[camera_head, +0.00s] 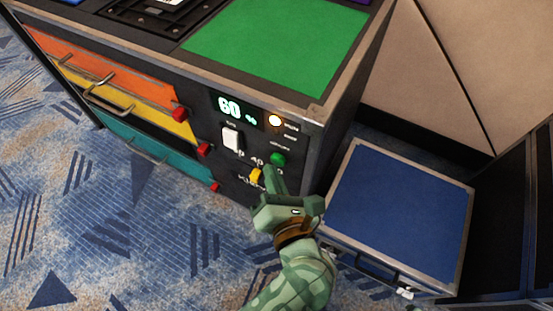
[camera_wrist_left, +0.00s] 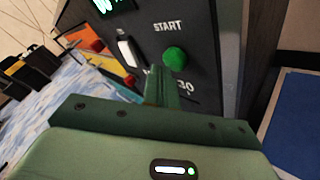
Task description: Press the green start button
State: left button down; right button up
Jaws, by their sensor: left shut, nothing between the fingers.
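The green start button (camera_head: 278,159) is a round knob on the dark front panel of the cabinet, at the right end. In the left wrist view the green button (camera_wrist_left: 175,59) sits under the label START. My left gripper (camera_head: 271,170) is shut and empty, its fingertips just below the green button in the head view. In the left wrist view its fingertips (camera_wrist_left: 163,72) appear just below and left of the button. I cannot tell whether they touch it. My right gripper is not in view.
A yellow knob (camera_head: 257,175) and a white switch (camera_head: 231,138) are close to the button. A display (camera_head: 230,106) reads 60. Orange, yellow and teal drawers are at left. A blue-topped case (camera_head: 400,205) stands at right.

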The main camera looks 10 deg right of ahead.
pick_arm(q)
jog(key=shift+s+a, duration=0.25)
jog(key=shift+s, duration=0.1)
jog(key=s+a+p, duration=0.1)
jog(key=s, duration=0.1)
jog(key=s+a+p, duration=0.1)
jog(key=s+a, duration=0.1)
dwell(0.5)
dwell(0.7)
